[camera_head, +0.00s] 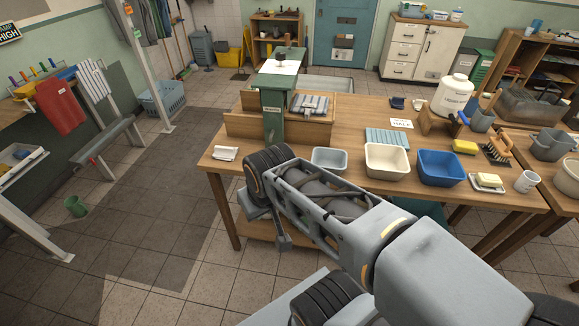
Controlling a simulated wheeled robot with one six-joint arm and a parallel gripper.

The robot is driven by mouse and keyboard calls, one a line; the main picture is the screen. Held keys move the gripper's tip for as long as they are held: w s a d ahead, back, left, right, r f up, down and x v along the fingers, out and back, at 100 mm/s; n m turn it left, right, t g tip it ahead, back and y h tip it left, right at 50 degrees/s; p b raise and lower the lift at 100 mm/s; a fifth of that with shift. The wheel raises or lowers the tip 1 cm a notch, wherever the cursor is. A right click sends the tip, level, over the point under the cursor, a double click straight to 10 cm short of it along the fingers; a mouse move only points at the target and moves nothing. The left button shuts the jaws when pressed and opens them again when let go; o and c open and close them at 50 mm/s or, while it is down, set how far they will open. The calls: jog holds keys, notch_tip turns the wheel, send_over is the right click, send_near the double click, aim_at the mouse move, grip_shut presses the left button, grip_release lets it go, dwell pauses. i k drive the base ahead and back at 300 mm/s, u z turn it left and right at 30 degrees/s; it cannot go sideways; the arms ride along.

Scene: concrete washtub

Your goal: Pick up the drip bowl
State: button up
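Several open vessels stand on the wooden table, and I cannot tell for sure which is the drip bowl. A small grey-blue bowl (329,160) is at the left of the front row. A larger cream basin (387,160) and a blue basin (440,168) stand to its right. All three look upright, with no contents visible. My arm reaches from the lower right toward the table's front left. A grey part at its end, probably my gripper (283,241), hangs low before the table edge, apart from the bowls. Its fingers are not clear, and nothing shows in it.
A green post-like stand (273,105) rises behind the bowls. A folded cloth (225,153) lies at the table's left corner. A soap dish (487,183), white mug (527,181) and brush (497,150) are at the right. A white crock (454,95) stands behind. Floor at left is mostly clear.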

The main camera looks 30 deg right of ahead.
aim_at(334, 160)
jog(key=u, duration=0.55)
jog(key=i, duration=1.35)
jog(key=z, duration=2.35)
